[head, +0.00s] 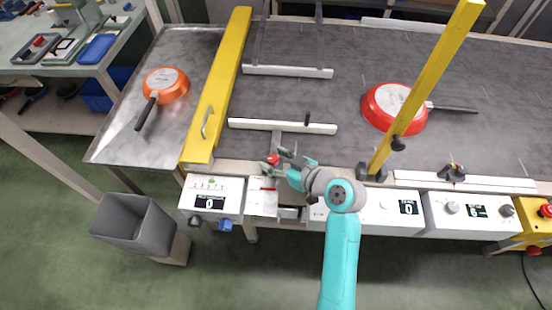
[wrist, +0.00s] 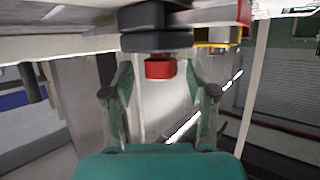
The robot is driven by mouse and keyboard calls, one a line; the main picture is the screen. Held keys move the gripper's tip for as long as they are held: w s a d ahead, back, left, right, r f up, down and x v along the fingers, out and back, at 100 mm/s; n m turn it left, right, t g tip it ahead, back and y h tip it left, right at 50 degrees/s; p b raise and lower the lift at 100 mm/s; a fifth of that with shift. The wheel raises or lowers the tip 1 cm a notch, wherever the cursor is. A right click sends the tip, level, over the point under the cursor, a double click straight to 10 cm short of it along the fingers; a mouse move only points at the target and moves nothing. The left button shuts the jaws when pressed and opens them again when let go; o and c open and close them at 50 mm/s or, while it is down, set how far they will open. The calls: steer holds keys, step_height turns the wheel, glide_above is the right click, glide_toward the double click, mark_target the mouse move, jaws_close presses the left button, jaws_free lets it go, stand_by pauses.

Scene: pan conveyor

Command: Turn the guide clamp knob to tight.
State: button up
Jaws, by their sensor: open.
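The guide clamp knob appears to be the red-topped knob (head: 272,159) at the near edge of the conveyor, beside the bracket of the white guide rail (head: 282,126). In the wrist view a dark round knob with a red part (wrist: 160,68) stands just ahead of the fingers, near the middle. My gripper (head: 285,163) is close to the red-topped knob, on its right. In the wrist view my gripper (wrist: 160,82) is open, with one finger on each side of the red part. I cannot tell whether either finger touches it. The knob's setting cannot be read.
A yellow bar (head: 217,85) crosses the conveyor on the left, and a yellow post (head: 425,85) stands on the right. Control boxes (head: 211,196) line the near edge. An orange pan (head: 166,83) lies on the left, a red pan (head: 388,115) on the grey belt (head: 335,95).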

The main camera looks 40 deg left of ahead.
jaws_close()
steer(key=shift+s+m+t, duration=0.1)
steer(key=shift+m+t, duration=0.2)
steer(key=shift+t, duration=0.1)
steer(key=m+t, duration=0.1)
steer(key=m+t+h, duration=0.1)
steer(key=shift+s+a+m+t, duration=0.1)
steer(key=shift+s+m+t, duration=0.1)
steer(key=shift+m+t, duration=0.15)
steer(key=m+t+h, duration=0.1)
steer(key=m+t, duration=0.1)
steer(key=m+t+h, duration=0.1)
steer(key=m+t, duration=0.1)
steer(key=shift+s+a+t+h, duration=0.15)
steer(key=shift+t+h, duration=0.1)
steer(key=shift+h, duration=0.15)
steer(key=m+t+h, duration=0.1)
steer(key=m, duration=0.1)
steer(key=m+t+h, duration=0.1)
steer(key=h, duration=0.1)
steer(key=shift+s+a+m, duration=0.1)
steer(key=shift+a+m, duration=0.1)
steer(key=shift+m, duration=0.15)
steer(key=shift+m+t+h, duration=0.8)
steer(key=shift+m+h, duration=1)
steer(key=shift+h, duration=0.5)
steer(key=shift+f, duration=0.1)
